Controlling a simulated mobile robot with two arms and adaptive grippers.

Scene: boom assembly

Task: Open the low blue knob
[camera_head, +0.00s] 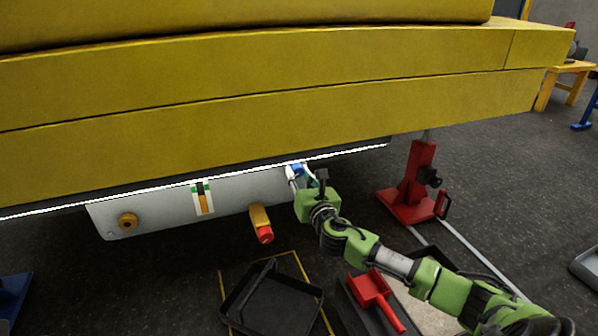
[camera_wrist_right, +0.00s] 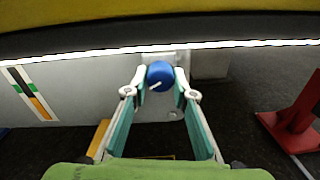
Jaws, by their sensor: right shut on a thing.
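The low blue knob (camera_head: 293,171) sits at the right end of a grey panel under the yellow boom. In the right wrist view the blue knob (camera_wrist_right: 160,72) faces me, with a short white mark on its lower part. My right gripper (camera_head: 302,174) has reached the panel; in the wrist view its fingers (camera_wrist_right: 160,88) stand on either side of the knob and are shut on it. The gripper hides part of the knob in the head view. My left gripper is not in view.
The grey panel (camera_head: 155,208) also carries a brass fitting (camera_head: 127,221), a striped gauge (camera_head: 203,199) and a yellow-and-red handle (camera_head: 261,224). A red stand (camera_head: 412,185) is at the right. A black tray (camera_head: 272,300) and a red scoop (camera_head: 370,289) lie below.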

